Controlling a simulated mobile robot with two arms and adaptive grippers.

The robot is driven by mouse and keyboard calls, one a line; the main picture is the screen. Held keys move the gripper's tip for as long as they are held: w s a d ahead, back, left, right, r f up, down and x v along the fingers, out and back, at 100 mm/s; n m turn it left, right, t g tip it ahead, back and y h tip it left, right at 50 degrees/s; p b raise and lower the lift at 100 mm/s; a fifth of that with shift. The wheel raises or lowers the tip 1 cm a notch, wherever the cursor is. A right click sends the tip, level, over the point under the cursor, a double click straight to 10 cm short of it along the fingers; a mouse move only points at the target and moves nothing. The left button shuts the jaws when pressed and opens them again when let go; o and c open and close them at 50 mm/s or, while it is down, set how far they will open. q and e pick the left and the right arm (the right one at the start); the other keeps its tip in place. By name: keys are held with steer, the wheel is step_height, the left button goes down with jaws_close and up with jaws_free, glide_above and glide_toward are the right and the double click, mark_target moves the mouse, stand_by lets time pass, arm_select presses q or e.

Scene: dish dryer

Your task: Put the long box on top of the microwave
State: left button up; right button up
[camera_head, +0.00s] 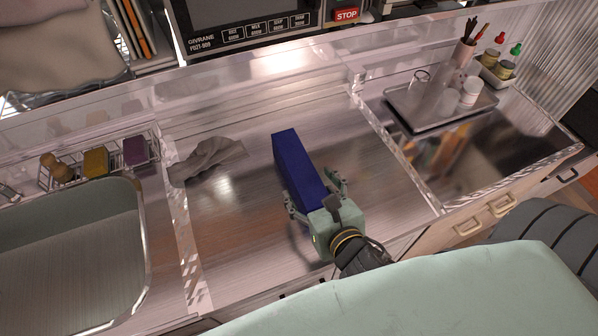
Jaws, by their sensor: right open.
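The long box (297,163) is a dark blue block standing on the metal counter in the middle of the head view. My right gripper (314,192) is open at the near end of the box, with one finger on each side of it. I cannot tell whether the fingers touch the box. The microwave (246,30) is at the top, behind the counter; only its lower front with buttons and a red STOP button shows. Its top is out of view. My left gripper is not in view.
A grey cloth (210,158) lies left of the box. A sink (70,245) is at the left, with a wire rack (72,178) of sponges behind it. A tray (408,108) with cups stands at the right. The counter around the box is otherwise clear.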

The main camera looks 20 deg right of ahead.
mark_target(305, 179)
steer(key=x, duration=0.4)
steer(key=shift+d+r+p, duration=0.15)
steer(key=shift+d+p, duration=0.15)
steer(key=shift+w+f, duration=0.25)
steer(key=shift+w, duration=0.25)
steer(key=shift+c, duration=0.6)
steer(key=c, duration=1.4)
step_height(305, 179, up, 10)
steer(key=shift+r+p, duration=0.1)
steer(key=shift+p, duration=0.8)
steer(key=shift+w+a+r+m+h, duration=0.1)
steer(key=shift+a+r+m+h, duration=0.05)
steer(key=shift+r+m+h, duration=0.2)
step_height(305, 179, up, 7)
steer(key=s+m+g+h, duration=0.1)
steer(key=s+m+h, duration=0.1)
steer(key=m+h, duration=0.2)
steer(key=shift+s+a+f+g+h, duration=0.2)
steer(key=shift+s+a+g+h, duration=0.05)
steer(key=shift+a+g+h, duration=0.2)
